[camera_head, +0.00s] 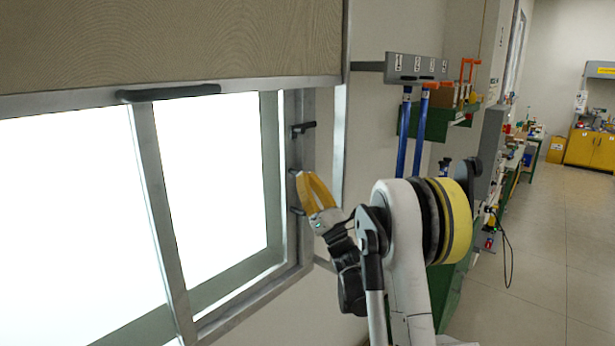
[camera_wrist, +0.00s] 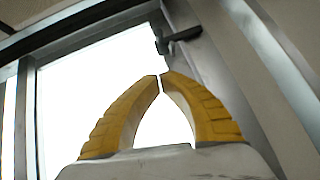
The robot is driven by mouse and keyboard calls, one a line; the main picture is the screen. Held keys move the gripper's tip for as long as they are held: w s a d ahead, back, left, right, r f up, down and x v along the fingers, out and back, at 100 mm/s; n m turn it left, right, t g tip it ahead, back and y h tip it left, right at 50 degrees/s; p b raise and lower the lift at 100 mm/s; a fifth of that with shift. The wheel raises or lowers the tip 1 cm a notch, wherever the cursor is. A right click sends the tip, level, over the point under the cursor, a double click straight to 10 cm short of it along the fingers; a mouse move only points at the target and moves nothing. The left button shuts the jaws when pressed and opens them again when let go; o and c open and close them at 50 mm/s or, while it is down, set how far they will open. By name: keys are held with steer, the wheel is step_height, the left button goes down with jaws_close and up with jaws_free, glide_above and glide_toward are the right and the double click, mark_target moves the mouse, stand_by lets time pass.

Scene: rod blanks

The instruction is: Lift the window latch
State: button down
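The window (camera_head: 148,150) has a grey metal frame and bright panes. A dark latch handle (camera_head: 303,128) sits on the right side of the frame, its lever sticking out to the right. In the wrist view the latch (camera_wrist: 180,36) is above and slightly right of the fingertips, apart from them. My gripper (camera_head: 301,176) has yellow fingers and is below the latch, beside the frame. In the wrist view my gripper's fingertips (camera_wrist: 160,76) nearly meet, with only a thin gap and nothing held between them.
A patterned tan blind (camera_head: 180,40) with a dark handle on its bottom bar covers the upper window. Smaller dark fittings (camera_head: 297,211) are on the frame near my gripper. Blue-handled tools (camera_head: 421,130) hang from a grey wall rack to the right. Open floor lies far right.

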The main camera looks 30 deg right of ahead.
mark_target(293, 131)
steer(key=w+r, duration=0.1)
steer(key=r, duration=0.1)
steer(key=w+r, duration=0.2)
steer(key=r, duration=0.1)
steer(key=w+r+p, duration=0.1)
steer(key=r, duration=0.1)
steer(key=shift+w+a+r, duration=0.15)
steer(key=shift+w+r, duration=0.15)
steer(key=shift+w, duration=0.1)
steer(key=shift+r, duration=0.4)
steer(key=shift+r, duration=0.1)
steer(key=shift+r+m+h, duration=0.1)
steer(key=shift+m+h, duration=0.4)
steer(key=shift+a+r+m, duration=0.1)
steer(key=shift+r+m, duration=0.05)
steer(key=shift+m, duration=0.15)
steer(key=shift+r+m+h, duration=0.1)
steer(key=shift+m+h, duration=0.2)
steer(key=shift+h, duration=0.4)
steer(key=shift+r, duration=0.1)
